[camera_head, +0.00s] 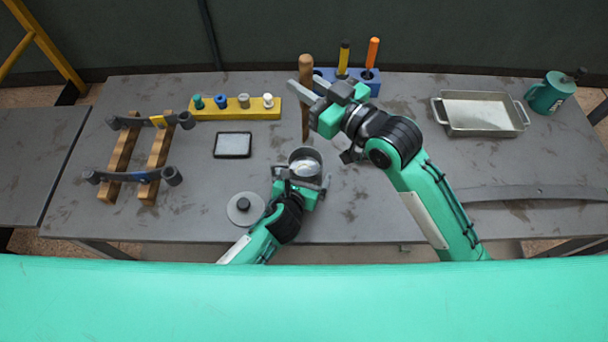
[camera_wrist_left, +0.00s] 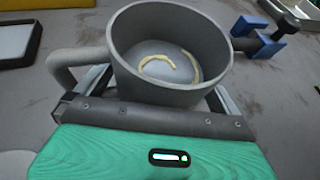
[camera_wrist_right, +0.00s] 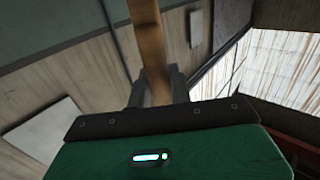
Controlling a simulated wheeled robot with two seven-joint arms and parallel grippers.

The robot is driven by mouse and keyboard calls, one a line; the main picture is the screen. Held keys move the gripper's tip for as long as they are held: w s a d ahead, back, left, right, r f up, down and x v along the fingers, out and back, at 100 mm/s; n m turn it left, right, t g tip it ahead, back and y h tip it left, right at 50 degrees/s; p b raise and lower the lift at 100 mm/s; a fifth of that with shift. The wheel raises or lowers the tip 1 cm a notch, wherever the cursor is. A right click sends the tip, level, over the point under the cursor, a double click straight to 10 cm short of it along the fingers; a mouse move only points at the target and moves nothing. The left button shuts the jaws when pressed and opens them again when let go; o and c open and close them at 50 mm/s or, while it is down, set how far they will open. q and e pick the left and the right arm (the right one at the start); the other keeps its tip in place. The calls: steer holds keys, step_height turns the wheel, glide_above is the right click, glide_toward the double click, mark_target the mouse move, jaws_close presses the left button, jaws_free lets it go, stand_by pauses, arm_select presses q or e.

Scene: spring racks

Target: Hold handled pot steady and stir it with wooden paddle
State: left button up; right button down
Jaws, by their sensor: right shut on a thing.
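The grey handled pot (camera_head: 304,155) stands upright on the table near the middle front. In the left wrist view the pot (camera_wrist_left: 160,85) has its loop handle at the left, and pale yellow curved strips lie inside. My left gripper (camera_head: 303,180) is low at the pot's near side, its fingers spread wide on either side of the pot; contact is hidden. My right gripper (camera_head: 306,94) is shut on the wooden paddle (camera_head: 306,68), held roughly upright beyond the pot and apart from it. The paddle (camera_wrist_right: 147,40) also shows between the fingers in the right wrist view.
A round grey lid (camera_head: 240,210) lies left of my left gripper. A black-framed pad (camera_head: 232,145), yellow peg block (camera_head: 235,107) and wooden rack (camera_head: 120,160) are further left. A blue holder (camera_head: 325,74) stands behind; a metal tray (camera_head: 480,113) and green jug (camera_head: 550,93) are right.

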arm_select(q)
steer(key=c, duration=1.2)
steer(key=shift+s+f, duration=0.1)
arm_select(e)
step_height(320, 180, down, 18)
stand_by(0.6)
steer(key=shift+r, duration=0.1)
steer(key=c, duration=2)
jaws_free()
jaws_close()
